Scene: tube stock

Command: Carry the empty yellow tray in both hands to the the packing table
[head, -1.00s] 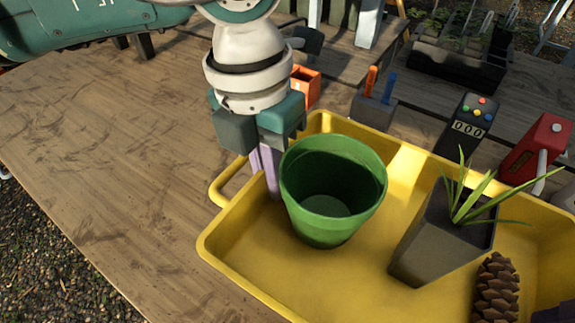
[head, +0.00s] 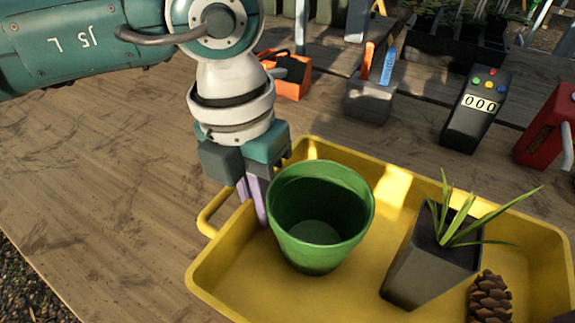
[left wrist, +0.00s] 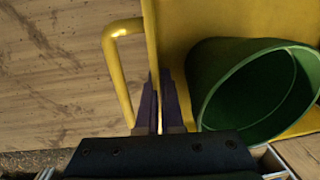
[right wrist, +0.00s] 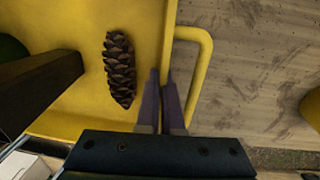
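The yellow tray (head: 225,258) is over the wooden tabletop in the head view; I cannot tell whether it touches. It is not empty: it holds a green pot (head: 318,253), a dark square pot with a leafy plant (head: 425,268) and a pine cone (head: 489,298). My left gripper (head: 257,198) has its fingers closed on the tray's left wall, beside the loop handle (left wrist: 112,68). My right gripper (right wrist: 163,98) is outside the head view; in the right wrist view its fingers are closed on the opposite wall, beside the other handle (right wrist: 205,65).
Behind the tray stand an orange box (head: 294,84), a grey caddy with tools (head: 370,103), a dark meter reading 000 (head: 470,120) and a red can (head: 546,130). The wooden table (head: 90,170) is bare at the left. Gravel (head: 28,285) lies beyond its edge.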

